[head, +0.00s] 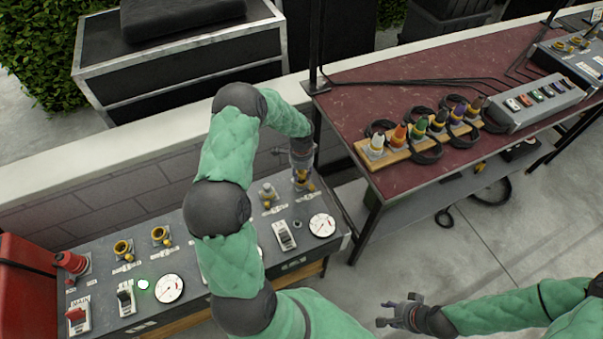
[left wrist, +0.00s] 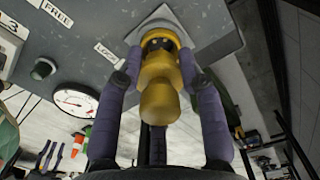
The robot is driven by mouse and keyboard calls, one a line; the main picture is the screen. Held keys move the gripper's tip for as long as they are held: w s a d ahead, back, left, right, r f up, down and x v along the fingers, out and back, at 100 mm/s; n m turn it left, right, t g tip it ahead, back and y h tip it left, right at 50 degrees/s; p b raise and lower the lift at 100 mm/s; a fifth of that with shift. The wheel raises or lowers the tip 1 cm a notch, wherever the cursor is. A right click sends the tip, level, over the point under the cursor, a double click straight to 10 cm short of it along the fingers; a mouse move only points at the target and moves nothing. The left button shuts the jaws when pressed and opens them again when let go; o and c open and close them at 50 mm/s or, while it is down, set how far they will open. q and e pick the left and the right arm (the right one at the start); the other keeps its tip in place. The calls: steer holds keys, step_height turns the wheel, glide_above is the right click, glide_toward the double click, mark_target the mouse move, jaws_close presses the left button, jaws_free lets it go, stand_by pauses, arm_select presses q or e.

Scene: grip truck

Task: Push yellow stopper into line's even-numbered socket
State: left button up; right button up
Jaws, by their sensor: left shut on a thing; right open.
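My left gripper (head: 302,180) is at the far right end of the grey panel (head: 195,300), low over its rear socket row. In the left wrist view its two fingers (left wrist: 160,100) are shut on a yellow stopper (left wrist: 158,100). The stopper is lined up with a yellow-rimmed socket (left wrist: 158,36) and overlaps its rim. Dark holes show inside the socket; how deep the stopper sits cannot be told. Labels reading LOCK and FREE are beside it. Other sockets (head: 123,248) (head: 160,235) (head: 267,192) stand along the row. My right gripper (head: 402,313) is open and empty over the floor.
Gauges (head: 169,289) (head: 322,225) and switches (head: 284,235) line the panel's front. A red-topped table (head: 440,70) at the right holds a wooden rack (head: 395,156) with several coloured connectors. A red case (head: 25,285) stands at the left. My left arm hides the panel's middle.

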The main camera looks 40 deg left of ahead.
arm_select(q)
steer(key=shift+r+p, duration=0.65)
steer(key=shift+r, duration=0.5)
steer(key=shift+f, duration=0.15)
steer(key=shift+f+b, duration=0.3)
steer(key=shift+f, duration=0.05)
steer(key=shift+f, duration=0.2)
steer(key=shift+f+b, duration=0.25)
steer(key=shift+b, duration=0.1)
steer(key=shift+f+b, duration=0.75)
steer(key=shift+f, duration=0.35)
stand_by(1.5)
steer(key=o, duration=1.2)
steer(key=shift+o, duration=0.4)
